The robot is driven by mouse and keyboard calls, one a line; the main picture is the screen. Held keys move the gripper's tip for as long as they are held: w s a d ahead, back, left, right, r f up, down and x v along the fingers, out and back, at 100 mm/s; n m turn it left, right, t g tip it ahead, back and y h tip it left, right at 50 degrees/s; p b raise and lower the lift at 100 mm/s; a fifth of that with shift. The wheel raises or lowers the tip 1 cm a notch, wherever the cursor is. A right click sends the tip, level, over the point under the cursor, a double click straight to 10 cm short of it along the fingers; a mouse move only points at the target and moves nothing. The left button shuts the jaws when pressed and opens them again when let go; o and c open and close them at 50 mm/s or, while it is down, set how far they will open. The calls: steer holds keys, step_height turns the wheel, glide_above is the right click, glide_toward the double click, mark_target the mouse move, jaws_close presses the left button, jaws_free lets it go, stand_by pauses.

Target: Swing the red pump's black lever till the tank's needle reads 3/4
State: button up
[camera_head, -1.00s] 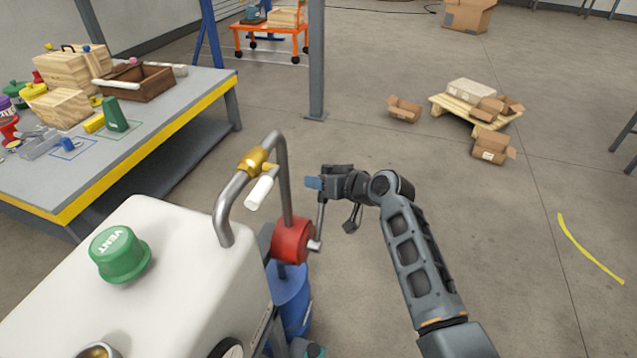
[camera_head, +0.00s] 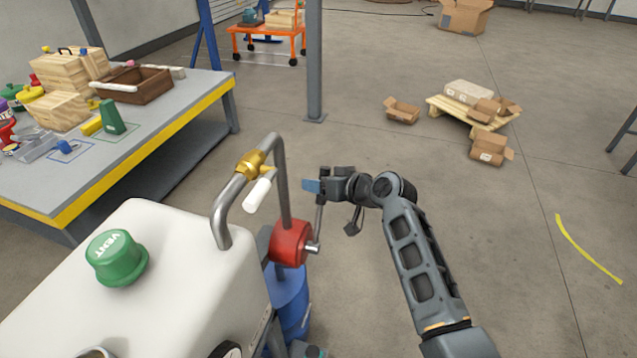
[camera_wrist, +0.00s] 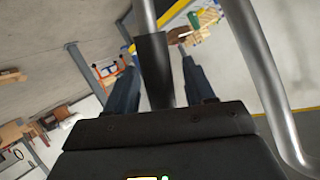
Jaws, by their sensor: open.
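The red pump (camera_head: 289,243) sits beside the white tank (camera_head: 165,235), above a blue drum (camera_head: 288,300). Its lever (camera_head: 318,217) rises from the pump hub as a thin metal rod. The lever's black grip (camera_wrist: 154,65) shows in the wrist view, between the two fingers of my gripper (camera_wrist: 160,85). My gripper is open around the grip; I cannot tell whether either finger touches it. In the head view my gripper (camera_head: 318,186) is at the lever's top. A black-rimmed gauge (camera_head: 227,350) on the tank is cut by the bottom edge; its needle is not readable.
A bent grey pipe (camera_head: 279,170) with a brass valve (camera_head: 250,164) and white handle stands left of my gripper. A green VENT cap (camera_head: 117,258) is on the tank. A workbench (camera_head: 150,130) with blocks is at left.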

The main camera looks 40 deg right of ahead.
steer(key=v, duration=0.7)
stand_by(1.2)
